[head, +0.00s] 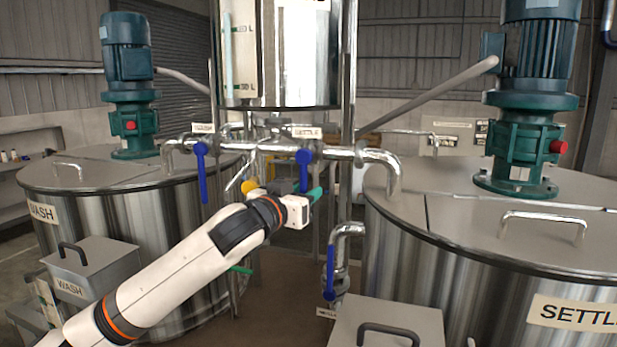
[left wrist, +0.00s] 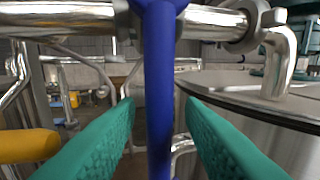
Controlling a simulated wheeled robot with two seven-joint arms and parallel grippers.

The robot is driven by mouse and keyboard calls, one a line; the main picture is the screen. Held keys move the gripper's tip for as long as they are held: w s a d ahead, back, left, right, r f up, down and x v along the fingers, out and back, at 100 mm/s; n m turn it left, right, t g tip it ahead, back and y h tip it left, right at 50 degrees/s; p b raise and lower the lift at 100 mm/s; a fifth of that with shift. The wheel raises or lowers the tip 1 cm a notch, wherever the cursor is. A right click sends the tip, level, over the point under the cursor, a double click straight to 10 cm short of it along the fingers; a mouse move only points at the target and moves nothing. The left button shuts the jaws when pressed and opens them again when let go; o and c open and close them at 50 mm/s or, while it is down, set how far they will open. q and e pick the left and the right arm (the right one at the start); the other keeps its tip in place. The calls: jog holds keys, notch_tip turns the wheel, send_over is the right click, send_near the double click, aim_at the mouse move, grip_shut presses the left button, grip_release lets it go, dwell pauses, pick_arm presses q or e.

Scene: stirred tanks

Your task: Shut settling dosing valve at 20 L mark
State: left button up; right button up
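The settling dosing valve has a blue lever (head: 304,157) hanging down from the horizontal pipe, under a small label (head: 306,133) that seems to read SETTLE. My left gripper (head: 308,193) is at the lower part of this lever. In the left wrist view, the blue lever (left wrist: 159,90) stands upright between my two teal fingers (left wrist: 160,110), with a gap visible on each side. The gripper is open. My right gripper is not in view.
A second blue lever (head: 202,170) hangs on the pipe's wash side. Another blue lever (head: 330,270) sits lower, on a bent pipe. The wash tank (head: 100,225) stands left and the settling tank (head: 470,280) right. A grey box (head: 385,325) with a handle is at front.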

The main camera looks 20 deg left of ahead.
pick_arm(q)
jog(key=shift+p+x, duration=0.35)
jog(key=shift+x, duration=0.8)
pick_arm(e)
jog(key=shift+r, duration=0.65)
pick_arm(q)
grip_shut()
jog(key=shift+f, duration=0.1)
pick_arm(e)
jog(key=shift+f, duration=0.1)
